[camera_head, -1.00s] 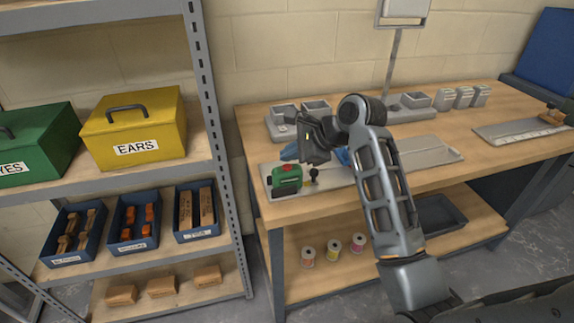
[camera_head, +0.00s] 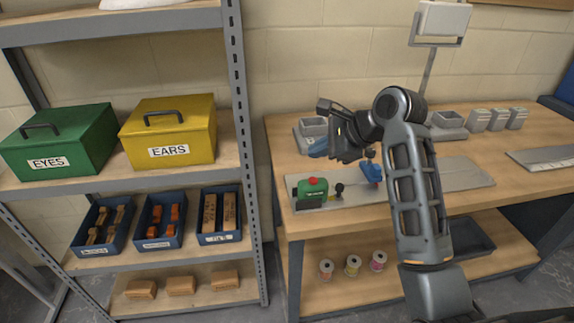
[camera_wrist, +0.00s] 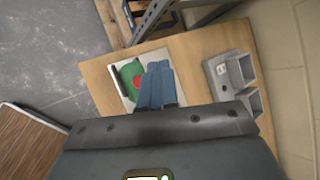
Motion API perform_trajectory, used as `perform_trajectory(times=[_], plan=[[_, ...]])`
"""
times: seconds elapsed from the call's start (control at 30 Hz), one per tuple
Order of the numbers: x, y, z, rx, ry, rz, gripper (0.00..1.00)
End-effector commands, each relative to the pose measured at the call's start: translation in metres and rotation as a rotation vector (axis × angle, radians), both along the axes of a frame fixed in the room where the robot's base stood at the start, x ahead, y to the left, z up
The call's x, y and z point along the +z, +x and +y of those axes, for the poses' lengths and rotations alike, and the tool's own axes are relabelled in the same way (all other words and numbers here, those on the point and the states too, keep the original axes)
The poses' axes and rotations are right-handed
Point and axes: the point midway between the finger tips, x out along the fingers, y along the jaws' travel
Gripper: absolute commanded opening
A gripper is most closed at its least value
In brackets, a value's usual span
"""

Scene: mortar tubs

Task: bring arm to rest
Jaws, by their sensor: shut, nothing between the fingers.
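My gripper (camera_head: 317,148) is over the left part of the workbench (camera_head: 279,150), at the end of my bent arm. Its blue fingers (camera_wrist: 158,84) are together in the wrist view, with nothing seen between them. They point down over the bench and partly cover the green device with a red button (camera_wrist: 131,82). That device (camera_head: 312,191) sits on a pale board (camera_head: 350,193) in the head view.
More grey tubs (camera_head: 478,121) stand along the back of the bench. A metal shelf unit (camera_head: 236,110) with a yellow EARS box (camera_head: 168,134) and green EYES box (camera_head: 58,144) stands at left.

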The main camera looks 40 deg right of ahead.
Motion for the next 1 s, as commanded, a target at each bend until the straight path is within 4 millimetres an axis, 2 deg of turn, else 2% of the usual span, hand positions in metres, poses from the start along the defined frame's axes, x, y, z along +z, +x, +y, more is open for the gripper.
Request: perform_trajectory(times=[0.23,0.33,0.47,0.57,0.8,1.0], plan=[[-0.001,0.000,0.000,0.001,0.000,0.001,0.00],[-0.008,-0.002,0.007,0.013,-0.013,-0.005,0.00],[-0.035,-0.008,0.030,0.060,-0.077,-0.035,0.00],[-0.062,-0.019,0.056,0.118,-0.169,-0.070,0.00],[-0.114,-0.067,0.115,0.268,-0.450,-0.144,0.00],[-0.137,-0.122,0.154,0.408,-0.717,-0.183,0.00]])
